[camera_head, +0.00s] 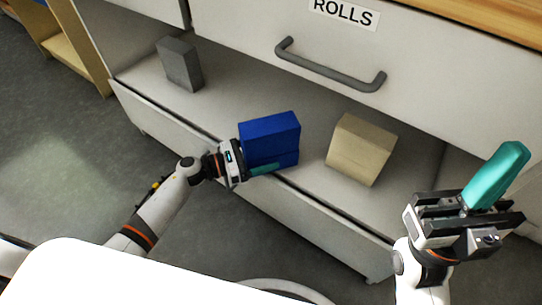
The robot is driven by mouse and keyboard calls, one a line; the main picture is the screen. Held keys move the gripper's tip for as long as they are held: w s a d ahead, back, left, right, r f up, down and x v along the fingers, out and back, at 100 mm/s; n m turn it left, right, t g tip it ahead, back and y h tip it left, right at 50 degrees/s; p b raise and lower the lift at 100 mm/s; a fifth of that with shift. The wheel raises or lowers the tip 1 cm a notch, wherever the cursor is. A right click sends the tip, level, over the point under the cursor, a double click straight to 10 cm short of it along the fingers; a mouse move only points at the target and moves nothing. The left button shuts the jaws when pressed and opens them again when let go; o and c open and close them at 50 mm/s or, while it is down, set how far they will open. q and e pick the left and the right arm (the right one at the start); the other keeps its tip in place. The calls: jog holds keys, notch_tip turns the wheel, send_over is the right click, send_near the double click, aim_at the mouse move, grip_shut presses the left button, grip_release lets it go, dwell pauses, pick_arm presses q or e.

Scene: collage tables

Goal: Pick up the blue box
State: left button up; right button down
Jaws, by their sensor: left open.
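The blue box (270,137) stands upright on the white shelf surface (220,97) below a drawer front. My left gripper (262,168) is at the near lower left of the box, with one teal finger along its near lower face. The other finger is not visible, and I cannot tell whether the visible finger touches the box. The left jaws are open. My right gripper (498,178) is raised at the far right, away from the box, with teal showing at its tip. Its jaw gap cannot be made out.
A grey box (180,64) stands to the left of the blue box, and a beige box (360,149) to its right. Above is a drawer front (430,80) with a grey handle (330,73) and a "ROLLS" label. A white surface (120,275) fills the lower left.

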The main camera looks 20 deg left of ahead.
pick_arm(q)
jog(key=shift+c, duration=0.6)
jog(key=c, duration=1)
